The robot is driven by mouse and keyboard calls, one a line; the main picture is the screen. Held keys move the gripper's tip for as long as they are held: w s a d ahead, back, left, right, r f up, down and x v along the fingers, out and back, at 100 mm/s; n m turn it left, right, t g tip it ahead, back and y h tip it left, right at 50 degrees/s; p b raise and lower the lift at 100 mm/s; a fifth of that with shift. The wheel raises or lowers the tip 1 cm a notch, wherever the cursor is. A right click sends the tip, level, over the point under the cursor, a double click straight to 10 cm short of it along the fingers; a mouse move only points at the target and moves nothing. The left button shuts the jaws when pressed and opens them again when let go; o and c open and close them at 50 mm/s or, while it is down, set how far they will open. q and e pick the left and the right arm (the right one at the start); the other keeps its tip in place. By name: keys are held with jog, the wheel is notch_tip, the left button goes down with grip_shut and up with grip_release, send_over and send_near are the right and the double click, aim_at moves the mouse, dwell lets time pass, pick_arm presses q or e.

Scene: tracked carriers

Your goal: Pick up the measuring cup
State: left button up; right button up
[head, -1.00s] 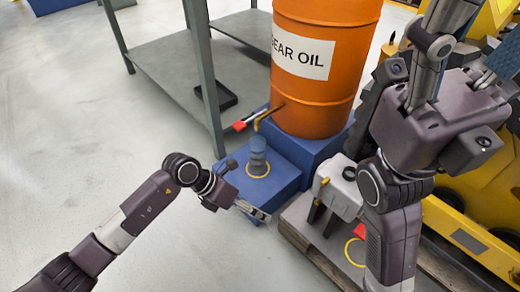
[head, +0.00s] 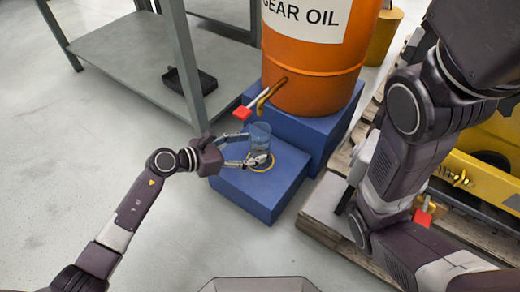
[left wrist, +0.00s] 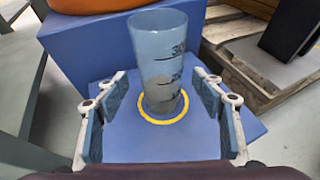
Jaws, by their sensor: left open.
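The measuring cup (head: 259,138) is a clear bluish beaker with dark graduation marks. It stands upright inside a yellow ring (head: 268,165) on a low blue block (head: 250,195), under the drum's tap. In the left wrist view the cup (left wrist: 160,60) rises between and beyond the two fingers. My left gripper (head: 250,148) is open, with its fingers reaching to either side of the cup; in the left wrist view there is a gap between each finger and the cup (left wrist: 160,100). I cannot make out my right gripper's fingers; the right arm fills the right side of the head view.
An orange gear oil drum (head: 315,60) stands on a taller blue block (head: 335,130) behind the cup. Its tap with a red handle (head: 242,113) hangs close above the cup. A grey shelf (head: 140,60) holds a black tray (head: 190,80). A wooden pallet (head: 318,210) lies to the right.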

aim_at(252, 150)
pick_arm(q)
jog(key=b+x, duration=0.2)
jog(key=x, duration=0.1)
jog(key=shift+d+f, duration=0.2)
jog(key=shift+f, duration=0.2)
jog(key=shift+w+d+b, duration=0.15)
jog(key=shift+d+b, duration=0.1)
jog(key=shift+b, duration=0.1)
jog(key=c, duration=1.2)
jog(key=shift+c, duration=0.8)
jog(key=shift+r, duration=0.15)
